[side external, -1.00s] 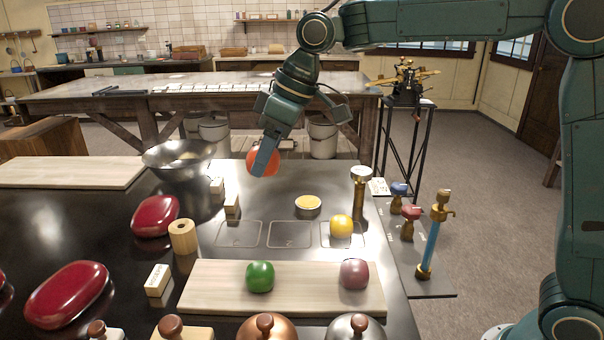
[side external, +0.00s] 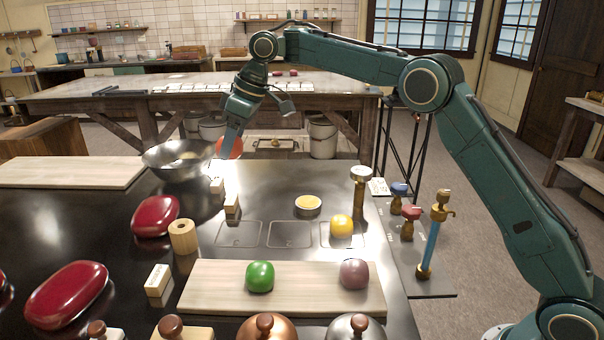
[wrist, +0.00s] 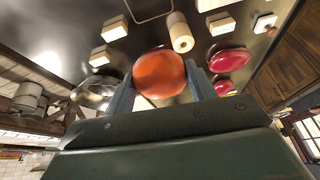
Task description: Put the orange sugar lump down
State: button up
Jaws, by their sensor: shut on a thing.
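The orange sugar lump (wrist: 160,74) is a rounded orange ball between the two fingers of my gripper (wrist: 162,85) in the wrist view. In the side view the lump (side external: 234,147) shows partly behind the finger of my gripper (side external: 227,146). The gripper is shut on it and holds it in the air, just right of the metal bowl. A yellow lump (side external: 341,227) sits on the right one of three outlined squares. A green lump (side external: 260,277) and a mauve lump (side external: 354,274) sit on the front wooden board (side external: 305,303).
The metal bowl (side external: 172,163) stands at the back left. Small pale blocks (side external: 232,207), a wooden roll (side external: 183,237) and red lidded dishes (side external: 155,216) lie left of the squares. A brass post (side external: 360,196) stands at the right. The left and middle squares (side external: 290,234) are empty.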

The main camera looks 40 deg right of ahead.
aim_at(236, 232)
jog(key=shift+w+d+f, duration=0.2)
jog(key=shift+w, duration=0.2)
jog(key=shift+f, duration=10)
jog(key=shift+f, duration=0.15)
jog(key=o, duration=1)
